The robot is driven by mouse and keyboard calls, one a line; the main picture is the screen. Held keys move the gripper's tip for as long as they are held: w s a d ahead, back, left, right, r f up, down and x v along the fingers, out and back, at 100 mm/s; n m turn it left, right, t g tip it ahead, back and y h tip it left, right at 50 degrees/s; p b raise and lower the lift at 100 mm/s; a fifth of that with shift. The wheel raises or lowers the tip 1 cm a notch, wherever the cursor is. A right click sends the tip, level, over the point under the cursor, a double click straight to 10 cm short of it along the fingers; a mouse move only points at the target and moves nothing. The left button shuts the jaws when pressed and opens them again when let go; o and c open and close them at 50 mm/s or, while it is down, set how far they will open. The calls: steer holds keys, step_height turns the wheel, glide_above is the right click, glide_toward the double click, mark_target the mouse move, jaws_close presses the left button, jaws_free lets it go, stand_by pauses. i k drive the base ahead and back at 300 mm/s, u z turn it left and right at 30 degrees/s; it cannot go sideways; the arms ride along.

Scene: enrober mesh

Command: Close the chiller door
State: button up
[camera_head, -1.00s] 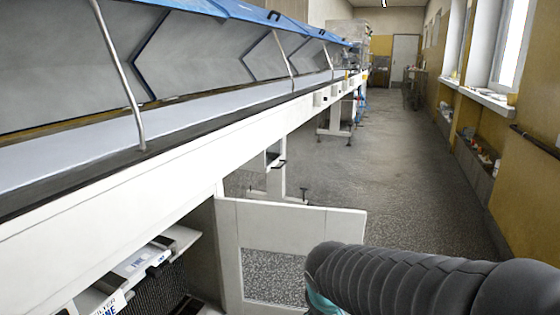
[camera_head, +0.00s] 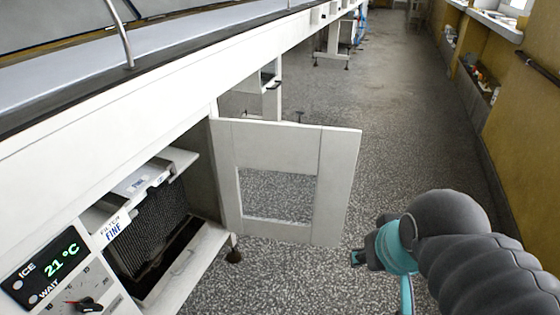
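The chiller door (camera_head: 335,185) is a white panel with a rectangular opening through which the speckled floor shows. It stands swung out from the chiller cabinet (camera_head: 205,240), hinged at its left side. The cabinet's inside is exposed, with a dark ribbed filter and a "FILTER FINE" label (camera_head: 113,229). My gripper (camera_head: 358,258) is at the lower right, to the right of and below the door's free edge, apart from it in the picture. It is small and dark, partly seen, and its fingers cannot be made out clearly.
A control panel (camera_head: 62,275) reading 21 °C is at the lower left. The long white conveyor machine (camera_head: 110,135) runs above the cabinet. The speckled floor (camera_head: 400,140) is clear to the right of the door, up to the yellow wall (camera_head: 525,120).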

mark_target(329, 153)
steer(key=z, duration=0.8)
steer(key=i, duration=3.55)
steer(key=u, duration=4.6)
steer(key=i, duration=0.45)
steer(key=z, duration=1)
